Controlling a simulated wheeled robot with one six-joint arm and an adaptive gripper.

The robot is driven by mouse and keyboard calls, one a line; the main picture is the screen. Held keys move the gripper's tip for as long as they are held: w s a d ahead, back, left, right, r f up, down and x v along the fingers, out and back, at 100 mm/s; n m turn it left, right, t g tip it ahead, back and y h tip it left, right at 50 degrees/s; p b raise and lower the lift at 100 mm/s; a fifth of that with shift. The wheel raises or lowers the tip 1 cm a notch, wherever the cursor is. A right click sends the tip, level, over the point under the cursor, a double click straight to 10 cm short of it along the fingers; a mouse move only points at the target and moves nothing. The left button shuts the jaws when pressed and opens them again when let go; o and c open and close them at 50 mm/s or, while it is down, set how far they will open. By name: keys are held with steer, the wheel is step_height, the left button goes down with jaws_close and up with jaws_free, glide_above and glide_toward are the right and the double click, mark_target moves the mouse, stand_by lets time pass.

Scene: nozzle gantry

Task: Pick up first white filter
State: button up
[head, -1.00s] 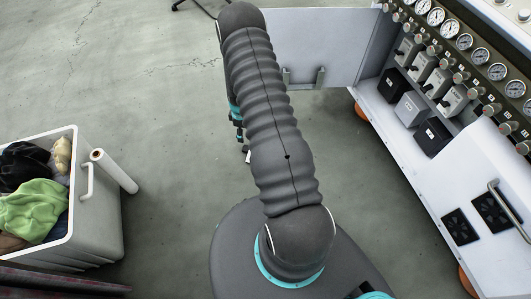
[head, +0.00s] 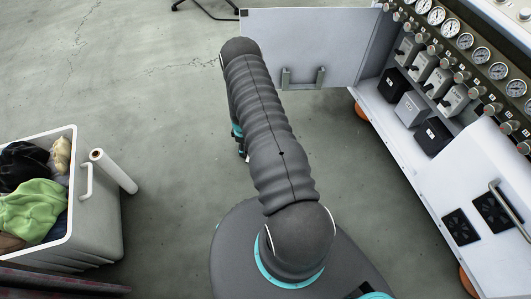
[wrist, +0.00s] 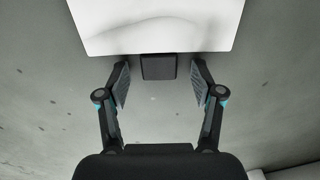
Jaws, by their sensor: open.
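In the head view, a pale box (head: 411,109) stands on the white cabinet's shelf between two black boxes, one nearer the back (head: 393,89) and one nearer the front (head: 433,137). Several pale units sit in a row (head: 425,67) above them. I cannot tell which is the first white filter. My gripper (wrist: 160,85) is open in the wrist view, with its two fingers apart. A dark square block (wrist: 158,67) shows between the fingertips, with gaps on both sides, below a white panel (wrist: 155,25). In the head view my gripper is mostly hidden behind my arm, left of the cabinet.
The cabinet's white door panel (head: 330,40) stands open with a grey bracket (head: 304,78) on it. Gauges and knobs (head: 465,42) line the cabinet. A white bin (head: 110,225) of cloths with a white roll (head: 115,170) stands left. The floor between is clear.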

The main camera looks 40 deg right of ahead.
jaws_close()
steer(key=shift+r, duration=0.15)
